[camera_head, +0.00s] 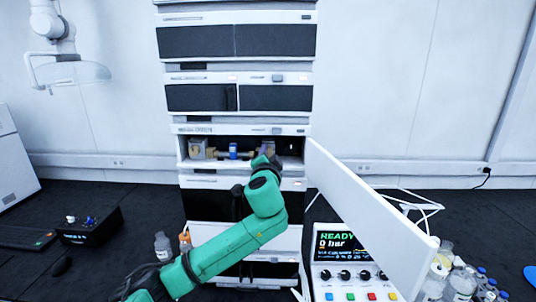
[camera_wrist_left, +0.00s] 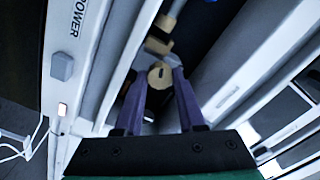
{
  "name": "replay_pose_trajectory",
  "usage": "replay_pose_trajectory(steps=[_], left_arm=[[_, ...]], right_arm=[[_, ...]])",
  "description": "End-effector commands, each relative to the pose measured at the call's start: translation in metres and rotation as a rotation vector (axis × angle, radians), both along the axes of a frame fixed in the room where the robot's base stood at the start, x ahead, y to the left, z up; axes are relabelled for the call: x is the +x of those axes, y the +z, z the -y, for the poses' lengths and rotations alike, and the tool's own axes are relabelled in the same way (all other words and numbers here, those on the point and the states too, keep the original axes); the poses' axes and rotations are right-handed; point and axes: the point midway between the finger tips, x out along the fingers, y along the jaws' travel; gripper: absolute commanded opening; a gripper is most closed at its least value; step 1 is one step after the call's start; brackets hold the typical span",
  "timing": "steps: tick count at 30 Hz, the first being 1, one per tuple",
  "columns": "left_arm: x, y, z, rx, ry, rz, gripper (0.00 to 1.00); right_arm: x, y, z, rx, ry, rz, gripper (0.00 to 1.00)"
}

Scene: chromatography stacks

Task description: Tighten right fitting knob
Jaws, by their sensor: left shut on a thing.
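The open compartment (camera_head: 215,165) in the middle of the instrument stack holds a short horizontal assembly with a blue middle piece (camera_head: 233,151). My left gripper (camera_head: 268,148) reaches into the right part of this compartment, and my green arm hides some of that area. In the left wrist view, the purple fingers of my left gripper (camera_wrist_left: 160,78) are shut on a tan, brass-like knob (camera_wrist_left: 159,74), which I take to be the right fitting knob. Another tan piece (camera_wrist_left: 157,46) shows just beyond it. My right gripper is not in view.
A white door panel (camera_head: 365,210) stands open to the right of the compartment. A control box with a READY display (camera_head: 340,245) stands below it. Several bottles (camera_head: 460,280) stand at the lower right. A black box (camera_head: 90,226) sits at the left.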

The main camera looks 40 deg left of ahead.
Motion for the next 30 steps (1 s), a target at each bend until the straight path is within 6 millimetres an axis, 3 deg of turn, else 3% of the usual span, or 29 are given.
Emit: replay_pose_trajectory(steps=[30], left_arm=[[0.0, -0.002, 0.0, 0.756, 0.002, -0.574, 0.0]], right_arm=[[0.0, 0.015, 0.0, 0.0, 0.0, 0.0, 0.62]])
